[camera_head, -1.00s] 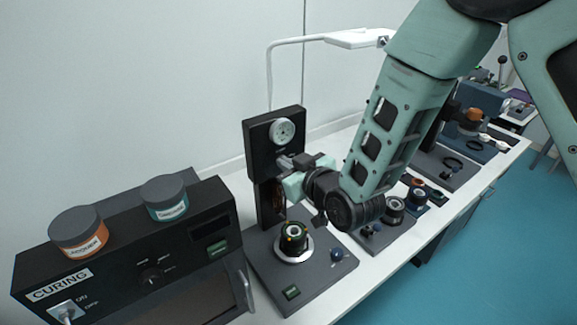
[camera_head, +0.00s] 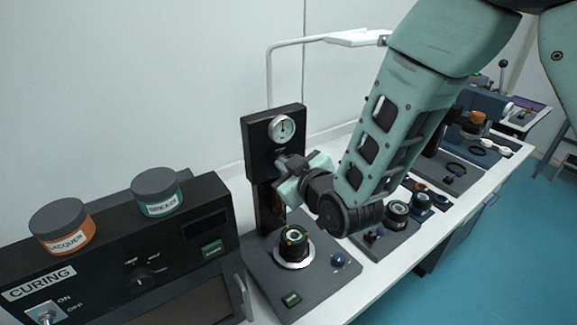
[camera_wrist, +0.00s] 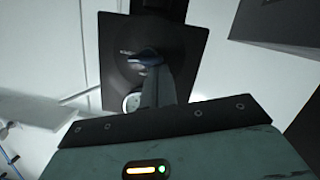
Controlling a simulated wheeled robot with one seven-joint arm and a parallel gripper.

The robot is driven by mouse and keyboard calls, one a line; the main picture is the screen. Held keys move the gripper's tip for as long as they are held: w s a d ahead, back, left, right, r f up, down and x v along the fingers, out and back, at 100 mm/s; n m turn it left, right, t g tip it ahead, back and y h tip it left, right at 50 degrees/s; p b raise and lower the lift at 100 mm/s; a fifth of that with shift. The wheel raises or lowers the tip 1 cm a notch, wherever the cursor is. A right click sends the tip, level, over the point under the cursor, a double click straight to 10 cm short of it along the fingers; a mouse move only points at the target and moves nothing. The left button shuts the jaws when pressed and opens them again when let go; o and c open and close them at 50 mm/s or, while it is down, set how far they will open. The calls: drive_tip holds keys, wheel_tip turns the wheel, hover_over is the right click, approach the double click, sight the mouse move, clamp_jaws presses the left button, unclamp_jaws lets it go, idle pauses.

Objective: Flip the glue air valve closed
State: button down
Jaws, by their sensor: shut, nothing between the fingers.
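The glue station is a black upright panel (camera_head: 257,135) with a round white gauge (camera_head: 283,128) on its front. The glue air valve is below the gauge and is mostly hidden by my gripper in the head view. In the wrist view, a blue valve lever (camera_wrist: 143,58) sticks out from the dark panel (camera_wrist: 112,80), and the gauge (camera_wrist: 132,102) is partly covered. My gripper (camera_head: 287,166) is at the panel just below the gauge. Its shut fingers (camera_wrist: 158,78) lie right beside the lever; I cannot tell whether they touch it.
A round part (camera_head: 293,244) sits on the station's base, with a blue knob (camera_head: 339,259) to its right. The curing box (camera_head: 130,265) stands at left with a lacquer jar (camera_head: 62,227) and a grease jar (camera_head: 157,191) on top. More fixtures line the bench at right.

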drive_tip(key=shift+s+a+f+n+b, duration=0.1)
drive_tip(key=shift+f+n+b, duration=0.15)
drive_tip(key=shift+n+b, duration=0.7)
drive_tip(key=shift+a+f+m+b, duration=0.15)
drive_tip(key=shift+m+b, duration=0.1)
drive_tip(key=shift+b, duration=0.9)
idle(1.1)
